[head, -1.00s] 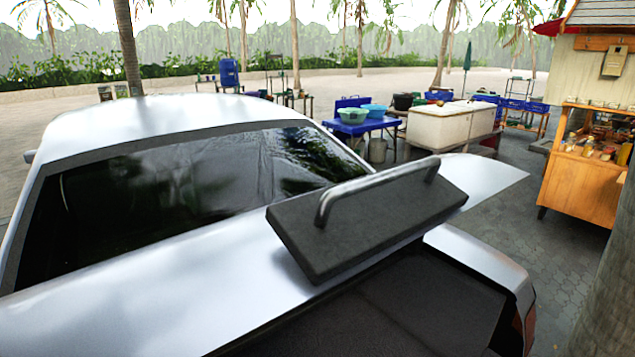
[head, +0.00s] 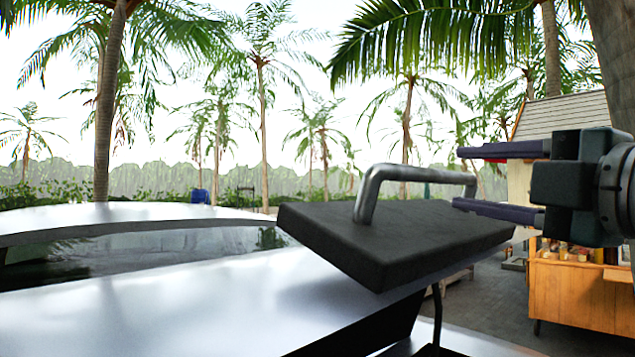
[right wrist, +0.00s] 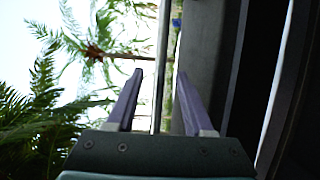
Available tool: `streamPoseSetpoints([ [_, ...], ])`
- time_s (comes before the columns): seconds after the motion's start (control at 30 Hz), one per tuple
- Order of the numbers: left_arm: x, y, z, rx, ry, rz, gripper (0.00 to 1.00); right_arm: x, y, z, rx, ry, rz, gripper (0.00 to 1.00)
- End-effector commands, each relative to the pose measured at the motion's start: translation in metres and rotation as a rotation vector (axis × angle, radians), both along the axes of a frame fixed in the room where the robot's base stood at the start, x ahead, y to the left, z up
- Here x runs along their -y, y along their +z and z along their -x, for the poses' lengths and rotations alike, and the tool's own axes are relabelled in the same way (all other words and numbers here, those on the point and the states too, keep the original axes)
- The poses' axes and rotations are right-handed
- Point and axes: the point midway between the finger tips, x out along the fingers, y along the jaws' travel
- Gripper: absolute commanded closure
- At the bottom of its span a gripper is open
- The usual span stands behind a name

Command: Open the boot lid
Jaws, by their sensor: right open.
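The silver boot lid (head: 190,305) spans the lower part of the head view. A gap with a dark underside shows beneath its right end, so it stands partly raised. A dark block (head: 390,235) with a grey metal bar handle (head: 400,174) sits on top of it. My right gripper (head: 457,178) comes in from the right, open, with one finger above and one below the handle's right end in the picture. In the right wrist view the handle bar (right wrist: 161,60) runs between the two open fingers (right wrist: 159,74). I cannot tell whether they touch it. My left gripper is out of view.
The car's rear window (head: 150,250) and roof (head: 110,215) are at the left. A wooden food stall (head: 575,295) stands behind my right gripper. Palm trees (head: 108,100) and a paved yard lie beyond. A thin dark strut (head: 437,305) shows under the lid's right end.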

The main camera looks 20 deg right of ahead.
Motion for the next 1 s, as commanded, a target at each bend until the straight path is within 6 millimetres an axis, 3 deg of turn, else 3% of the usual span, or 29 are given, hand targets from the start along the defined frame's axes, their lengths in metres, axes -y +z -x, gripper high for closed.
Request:
streamPoseSetpoints([
  [0.37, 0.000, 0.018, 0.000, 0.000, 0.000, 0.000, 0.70, 0.002, 0.008, -0.032, 0.003, -0.007, -0.005, 0.48],
  [0.7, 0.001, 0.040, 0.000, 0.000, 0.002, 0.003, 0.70, 0.001, 0.011, -0.074, 0.000, -0.004, -0.002, 0.48],
  [1.0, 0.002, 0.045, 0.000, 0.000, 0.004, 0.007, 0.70, 0.000, 0.009, -0.088, -0.003, -0.001, 0.002, 0.48],
])
